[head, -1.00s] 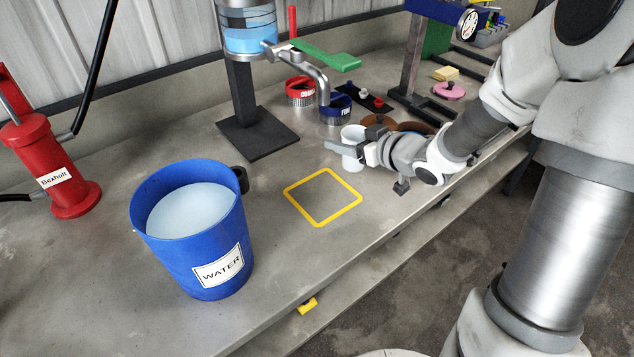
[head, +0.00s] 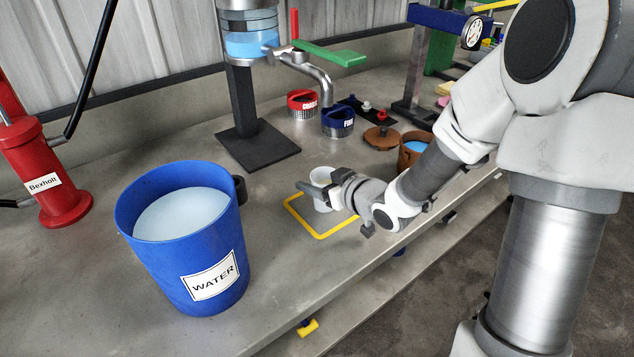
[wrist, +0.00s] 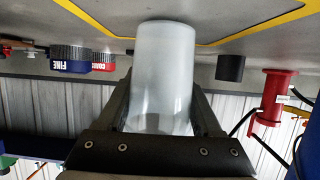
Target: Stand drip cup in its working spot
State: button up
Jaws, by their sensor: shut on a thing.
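The white drip cup (head: 321,176) is upright between the fingers of my gripper (head: 318,191), which is shut on it. In the wrist view the pale cup (wrist: 164,70) fills the middle, with a finger of my gripper (wrist: 164,95) on each side. In the head view the cup overlaps the far part of a yellow square outline (head: 318,236) on the bench. Whether its base touches the bench is unclear. The disperser column (head: 250,40) with blue liquid, a bent spout (head: 318,78) and a green lever (head: 330,54) stands behind.
A blue water bucket (head: 185,250) stands left of the yellow square. Red (head: 302,103) and blue (head: 338,121) ring cups stand behind the cup, and a brown pot (head: 412,150) stands to the right. The bench's front edge is close to my arm.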

jog(key=shift+f, duration=0.1)
jog(key=shift+f, duration=0.15)
jog(key=o, duration=1.3)
jog(key=shift+o, duration=0.2)
jog(key=shift+r, duration=0.2)
